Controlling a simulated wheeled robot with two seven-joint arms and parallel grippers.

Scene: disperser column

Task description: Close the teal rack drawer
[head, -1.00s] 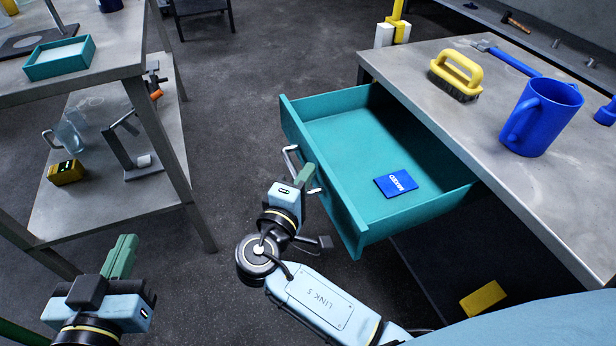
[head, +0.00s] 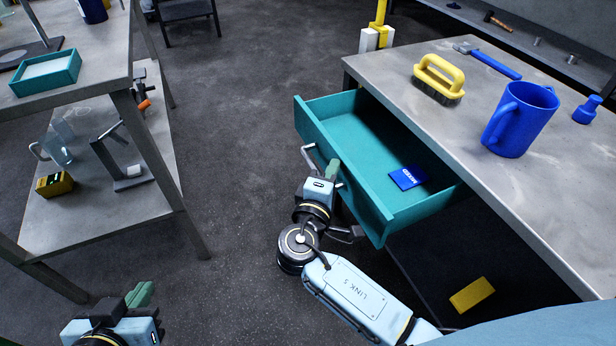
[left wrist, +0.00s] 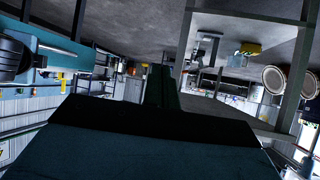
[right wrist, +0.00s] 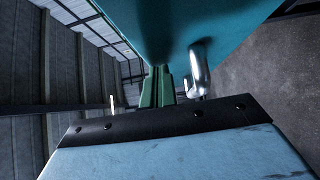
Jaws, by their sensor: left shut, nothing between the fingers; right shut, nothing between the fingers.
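The teal drawer (head: 360,150) stands partly open out of the grey workbench (head: 430,125). A flat blue box (head: 408,178) lies inside it. Its metal bar handle (head: 309,158) is on the front panel; the handle also shows in the right wrist view (right wrist: 199,68). My right gripper (head: 333,168) is shut and empty, its green fingers up at the drawer front beside the handle. In the right wrist view its fingers (right wrist: 157,86) are next to the teal panel; I cannot tell whether they touch it. My left gripper (head: 141,294) is shut and empty, low at the left, away from the drawer.
A yellow block (head: 471,295) lies below the drawer. A grey shelf table (head: 100,210) stands at the left. Open floor (head: 240,120) lies between them.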

